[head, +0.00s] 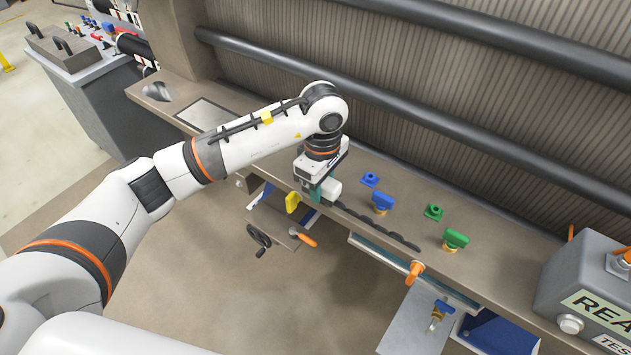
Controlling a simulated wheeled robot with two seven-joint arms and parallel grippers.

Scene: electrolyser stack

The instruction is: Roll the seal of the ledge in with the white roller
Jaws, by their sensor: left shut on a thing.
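The ledge (480,222) runs along the ribbed stack wall. Its seal (378,228) is a dark, bumpy strip near the front edge, running from beside my left gripper toward the right. My left gripper (318,191) points down over the ledge at the seal's left end, shut on the white roller (333,189). The roller's white part shows low beside the jaws, at the strip's end. The arm and gripper hide part of the ledge, and whether the roller touches the seal cannot be told. My right gripper is out of view.
Blue (381,201) and green (455,239) valve handles stand on the ledge behind the seal. A yellow handle (292,202) and an orange handle (415,271) show at the front edge. A grey box (590,290) stands at the right. Dark pipes cross the wall.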

